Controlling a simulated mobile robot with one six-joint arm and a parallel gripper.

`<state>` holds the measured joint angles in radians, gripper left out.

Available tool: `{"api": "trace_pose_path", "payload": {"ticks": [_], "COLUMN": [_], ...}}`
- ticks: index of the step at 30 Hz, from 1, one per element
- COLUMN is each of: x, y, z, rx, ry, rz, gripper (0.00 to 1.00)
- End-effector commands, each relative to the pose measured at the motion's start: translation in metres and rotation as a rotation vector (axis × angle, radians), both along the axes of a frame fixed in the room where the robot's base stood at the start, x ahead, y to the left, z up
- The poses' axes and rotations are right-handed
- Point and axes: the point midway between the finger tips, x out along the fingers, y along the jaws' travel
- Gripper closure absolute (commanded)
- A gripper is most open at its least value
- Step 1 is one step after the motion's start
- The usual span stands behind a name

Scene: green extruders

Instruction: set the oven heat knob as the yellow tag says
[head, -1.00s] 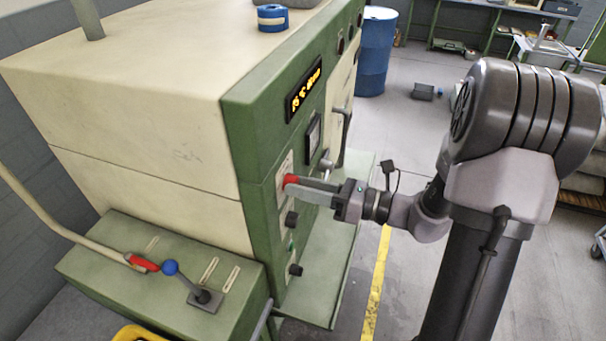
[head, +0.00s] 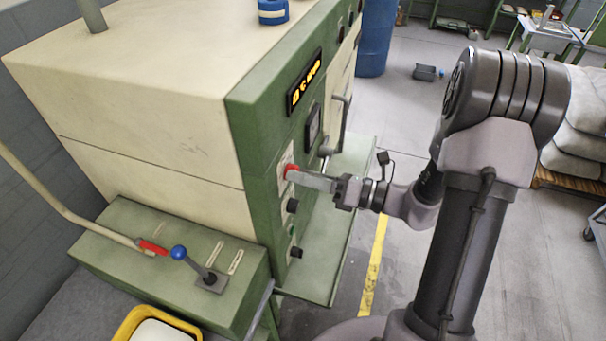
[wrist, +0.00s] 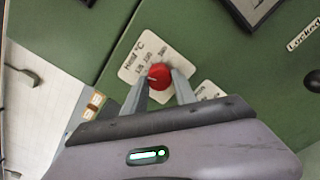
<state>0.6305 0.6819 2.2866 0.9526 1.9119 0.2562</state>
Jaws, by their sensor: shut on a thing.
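The red heat knob (head: 289,170) sits on the green front panel of the cream and green machine. In the wrist view the knob (wrist: 159,77) is on a white plate marked "HEAT °C" with several numbers. My gripper (wrist: 158,80) has a finger on either side of the knob and is shut on it. In the head view my gripper (head: 299,174) reaches the panel from the right. Its fingers partly cover the scale, and the exact setting is too small to read. I cannot make out a yellow tag for certain.
An amber display (head: 304,81) is above the knob. Black knobs (head: 293,205) are below it. A blue-balled lever (head: 179,253) stands on the lower box at left. A blue barrel (head: 376,40) is behind. The floor right of the yellow line (head: 374,265) looks clear near my arm.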

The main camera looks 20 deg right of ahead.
Motion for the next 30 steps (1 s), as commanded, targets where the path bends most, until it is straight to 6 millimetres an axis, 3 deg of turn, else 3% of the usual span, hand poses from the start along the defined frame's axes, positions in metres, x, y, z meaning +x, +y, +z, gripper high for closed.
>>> {"api": "trace_pose_path", "payload": {"ticks": [2,3,6,21,25,30], "x": [0.0,0.0,0.0,-0.003,-0.017,-0.051], "y": [0.0,0.0,0.0,-0.004,-0.026,-0.073], "z": [0.0,0.0,0.0,0.0,0.0,0.001], "rx": [0.0,0.0,-0.001,-0.001,-0.001,-0.002], "ry": [0.0,0.0,-0.001,0.0,-0.001,-0.001], "rz": [0.0,0.0,0.0,-0.001,-0.006,-0.007], "gripper": [1.0,0.61,0.45,0.45,0.45,0.45]}}
